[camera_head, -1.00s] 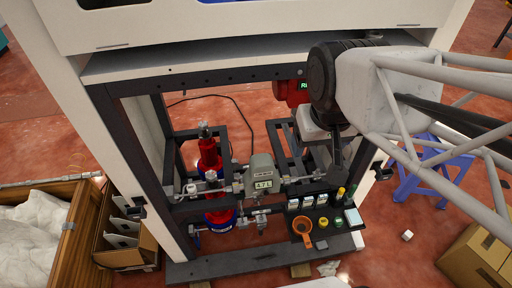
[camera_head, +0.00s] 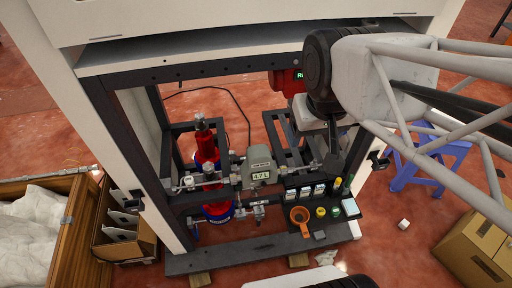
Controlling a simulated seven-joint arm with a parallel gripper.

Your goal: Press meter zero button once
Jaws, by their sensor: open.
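The meter (camera_head: 259,166) is a grey box on the pipe run inside the open dark frame. Its small pale display (camera_head: 261,176) appears to read 4.7 L. A small dark label sits above the display. The zero button cannot be made out at this size. My arm comes in from the right, with its large black joint (camera_head: 318,72) above and to the right of the meter. Below that joint, parts of my arm overlap dark frame parts, and I cannot pick out any gripper fingers. No contact with the meter is visible.
A red unit with a green display (camera_head: 299,75) is partly behind my arm. A red cylinder (camera_head: 207,146) stands left of the meter. Pipes and valves flank the meter.

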